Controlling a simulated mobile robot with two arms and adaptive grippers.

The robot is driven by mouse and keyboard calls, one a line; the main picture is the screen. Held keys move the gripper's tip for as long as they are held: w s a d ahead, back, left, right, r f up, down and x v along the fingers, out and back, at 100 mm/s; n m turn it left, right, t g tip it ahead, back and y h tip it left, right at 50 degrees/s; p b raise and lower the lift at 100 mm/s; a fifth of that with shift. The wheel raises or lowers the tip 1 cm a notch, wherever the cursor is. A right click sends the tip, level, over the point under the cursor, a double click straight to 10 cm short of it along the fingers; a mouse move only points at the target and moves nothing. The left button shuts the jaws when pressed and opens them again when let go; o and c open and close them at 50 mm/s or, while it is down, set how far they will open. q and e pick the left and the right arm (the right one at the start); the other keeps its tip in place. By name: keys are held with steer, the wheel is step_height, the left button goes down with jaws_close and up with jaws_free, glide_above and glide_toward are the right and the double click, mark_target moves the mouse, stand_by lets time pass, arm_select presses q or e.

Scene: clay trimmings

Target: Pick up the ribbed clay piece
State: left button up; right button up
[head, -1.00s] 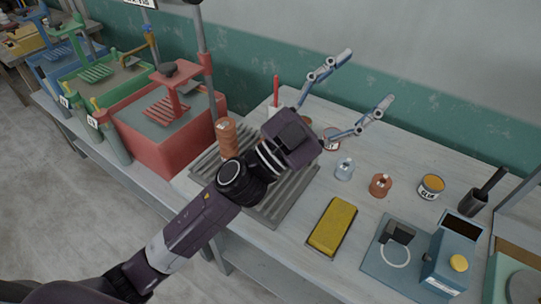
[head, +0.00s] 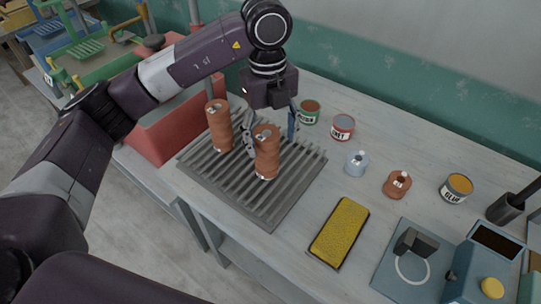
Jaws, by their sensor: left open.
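Two ribbed, reddish-brown clay cylinders stand upright on a grey slatted rack (head: 285,200). One ribbed clay piece (head: 266,158) stands near the rack's middle, with a small pale label on top. The other ribbed clay piece (head: 219,128) stands to its left, near the rack's back left. My left gripper (head: 271,138) is open and points down over the middle piece. One finger is at that piece's left side and the other is to its right, apart from it. Whether the left finger touches the clay is unclear. My right gripper is not in view.
Behind the rack stand a green-labelled can (head: 309,112) and a red-labelled can (head: 343,127). A red tub (head: 160,125) stands left.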

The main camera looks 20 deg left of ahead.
mark_target(267, 160)
arm_select(q)
steer(key=shift+w+a+f, duration=0.3)
steer(key=shift+a+f, duration=0.1)
steer(key=shift+f, duration=0.15)
steer(key=shift+a+y+b, duration=0.15)
steer(key=shift+y+b, duration=0.15)
steer(key=shift+b, duration=0.05)
steer(key=shift+s+a+f, duration=0.1)
steer(key=shift+s+f, duration=0.2)
steer(key=shift+f, duration=0.15)
steer(key=f+p, duration=0.1)
steer(key=f, duration=0.1)
steer(key=f+p, duration=0.2)
steer(key=f, duration=0.1)
steer(key=shift+w+f, duration=0.2)
steer(key=shift+f, duration=0.6)
steer(key=shift+w+r, duration=0.1)
jaws_close()
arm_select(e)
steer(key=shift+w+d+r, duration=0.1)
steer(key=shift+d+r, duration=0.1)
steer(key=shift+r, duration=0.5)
